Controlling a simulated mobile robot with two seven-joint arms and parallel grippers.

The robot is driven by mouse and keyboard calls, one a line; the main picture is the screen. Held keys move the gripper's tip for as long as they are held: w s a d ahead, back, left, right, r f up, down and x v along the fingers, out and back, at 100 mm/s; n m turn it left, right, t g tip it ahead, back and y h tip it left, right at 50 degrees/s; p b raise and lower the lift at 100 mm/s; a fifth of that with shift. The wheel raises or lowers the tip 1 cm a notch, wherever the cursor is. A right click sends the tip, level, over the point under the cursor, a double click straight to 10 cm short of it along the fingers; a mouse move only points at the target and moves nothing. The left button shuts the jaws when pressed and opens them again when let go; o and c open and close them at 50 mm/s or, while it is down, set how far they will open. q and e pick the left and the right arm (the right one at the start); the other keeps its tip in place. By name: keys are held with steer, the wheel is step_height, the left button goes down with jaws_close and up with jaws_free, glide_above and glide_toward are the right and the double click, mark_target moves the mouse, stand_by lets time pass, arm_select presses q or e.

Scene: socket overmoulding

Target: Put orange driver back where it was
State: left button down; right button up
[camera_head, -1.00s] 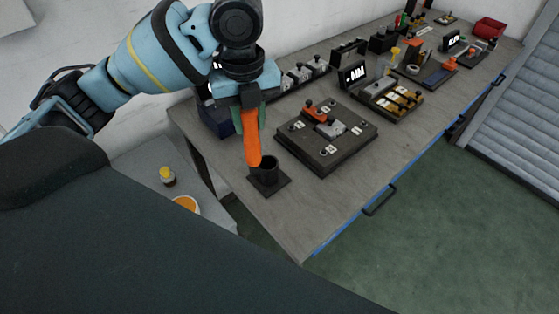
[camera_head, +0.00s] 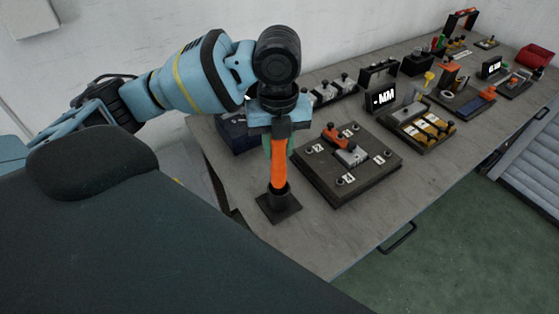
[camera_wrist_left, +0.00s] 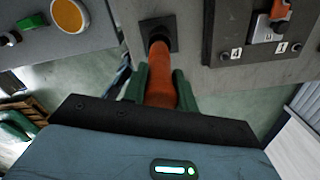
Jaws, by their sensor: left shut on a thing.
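The orange driver (camera_head: 279,165) hangs upright in my left gripper (camera_head: 279,142), which is shut on its upper part. The driver's lower end is at the mouth of the black cup-shaped holder (camera_head: 279,208), which stands on a square base at the near left of the bench. In the head view the lower end looks to be at or inside the rim; how deep it sits is hidden. In the left wrist view the driver (camera_wrist_left: 162,75) runs between the green fingers toward the holder (camera_wrist_left: 158,28). My right gripper is not in view.
A dark fixture plate (camera_head: 345,192) with numbered posts and an orange clamp lies just right of the holder. A dark blue box (camera_head: 236,133) stands behind my gripper. Several devices line the bench (camera_head: 340,240) toward the far right. The bench's near corner is clear.

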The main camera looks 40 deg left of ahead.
mark_target(278, 162)
arm_select(q)
steer(key=shift+f, duration=2.35)
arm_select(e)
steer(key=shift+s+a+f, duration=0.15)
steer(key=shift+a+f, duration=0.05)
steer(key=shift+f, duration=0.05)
arm_select(q)
steer(key=shift+f, duration=0.15)
steer(key=c, duration=1.1)
jaws_free()
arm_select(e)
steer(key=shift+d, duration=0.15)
arm_select(q)
step_height(278, 162, up, 11)
steer(key=shift+d+f+p, duration=0.1)
steer(key=shift+p, duration=0.3)
steer(key=shift+r, duration=0.7)
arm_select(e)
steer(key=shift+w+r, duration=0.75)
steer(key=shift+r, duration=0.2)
